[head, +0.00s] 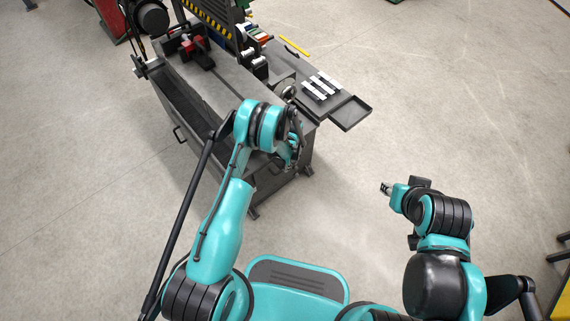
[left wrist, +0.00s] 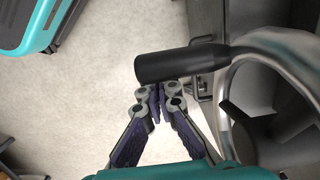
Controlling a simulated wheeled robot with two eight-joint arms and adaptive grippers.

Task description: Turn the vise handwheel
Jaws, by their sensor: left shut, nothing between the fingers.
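The vise handwheel shows large in the left wrist view, with a curved bright metal rim (left wrist: 270,45) and a black cylindrical handle (left wrist: 180,65) sticking out to the left. My right gripper (head: 384,188) is over open floor, far from the wheel.
The grey workbench (head: 235,78) carries red parts (head: 194,46) and small colored items. A tray (head: 350,113) and a board with light bars (head: 320,87) are at its right end. The floor (head: 370,145) right of the bench is clear.

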